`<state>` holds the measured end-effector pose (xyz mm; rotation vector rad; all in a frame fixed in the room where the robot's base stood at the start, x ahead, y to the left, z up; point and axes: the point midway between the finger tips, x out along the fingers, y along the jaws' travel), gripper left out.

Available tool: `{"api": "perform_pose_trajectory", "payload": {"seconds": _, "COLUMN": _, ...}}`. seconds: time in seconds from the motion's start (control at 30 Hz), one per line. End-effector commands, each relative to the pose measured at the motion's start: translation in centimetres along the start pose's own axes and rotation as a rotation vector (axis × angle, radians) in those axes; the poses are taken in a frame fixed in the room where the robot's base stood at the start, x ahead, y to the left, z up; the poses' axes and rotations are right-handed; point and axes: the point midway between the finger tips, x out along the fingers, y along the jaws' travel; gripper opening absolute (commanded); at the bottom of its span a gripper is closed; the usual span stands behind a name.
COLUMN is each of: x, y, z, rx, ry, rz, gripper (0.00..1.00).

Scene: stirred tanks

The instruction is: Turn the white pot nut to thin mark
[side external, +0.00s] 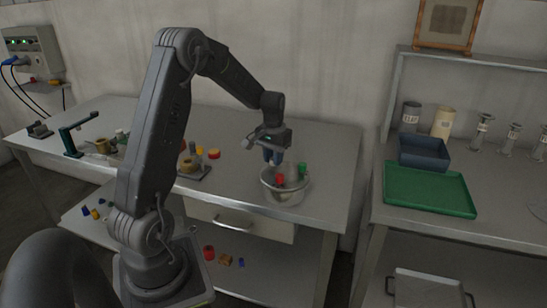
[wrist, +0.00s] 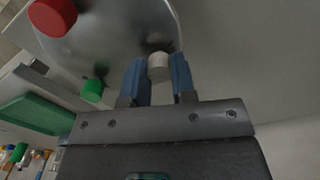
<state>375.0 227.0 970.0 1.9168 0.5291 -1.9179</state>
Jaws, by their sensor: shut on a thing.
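The metal pot (side external: 285,197) stands near the front right of the grey workbench. The white pot nut (wrist: 160,68) sits on the pot's top in the wrist view, between the two blue fingers. My gripper (side external: 272,158) is over the pot and shut on the white nut. In the wrist view my gripper (wrist: 158,70) has one finger on each side of the nut. A red nut (side external: 280,179) and a green nut (side external: 302,167) are also on the pot, apart from the fingers. I cannot make out the thin mark in either view.
A fixture and coloured parts (side external: 213,154) stand left of the pot, with more items farther left. A second bench at the right bears a green tray (side external: 430,191) and a dark blue bin (side external: 423,154). The bench right of the pot is clear.

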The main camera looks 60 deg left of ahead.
Motion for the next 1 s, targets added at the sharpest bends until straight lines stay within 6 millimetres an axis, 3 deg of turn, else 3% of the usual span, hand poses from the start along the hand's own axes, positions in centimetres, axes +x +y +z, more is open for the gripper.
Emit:
{"api": "perform_pose_trajectory", "payload": {"seconds": 0.47, "x": -0.10, "y": -0.01, "z": -0.07, "rx": 0.016, "ry": 0.003, "rz": 0.000, "gripper": 0.01}}
{"api": "perform_pose_trajectory", "payload": {"seconds": 0.5, "x": -0.10, "y": -0.01, "z": -0.07, "rx": 0.016, "ry": 0.003, "rz": 0.000, "gripper": 0.27}}
{"api": "perform_pose_trajectory", "payload": {"seconds": 0.7, "x": -0.06, "y": 0.00, "z": -0.04, "rx": 0.015, "ry": 0.002, "rz": 0.000, "gripper": 0.46}}
{"api": "perform_pose_trajectory", "payload": {"seconds": 0.77, "x": -0.05, "y": 0.00, "z": -0.04, "rx": 0.015, "ry": 0.002, "rz": 0.000, "gripper": 0.50}}
{"api": "perform_pose_trajectory", "payload": {"seconds": 1.0, "x": -0.12, "y": 0.00, "z": -0.03, "rx": 0.015, "ry": 0.001, "rz": 0.000, "gripper": 0.50}}
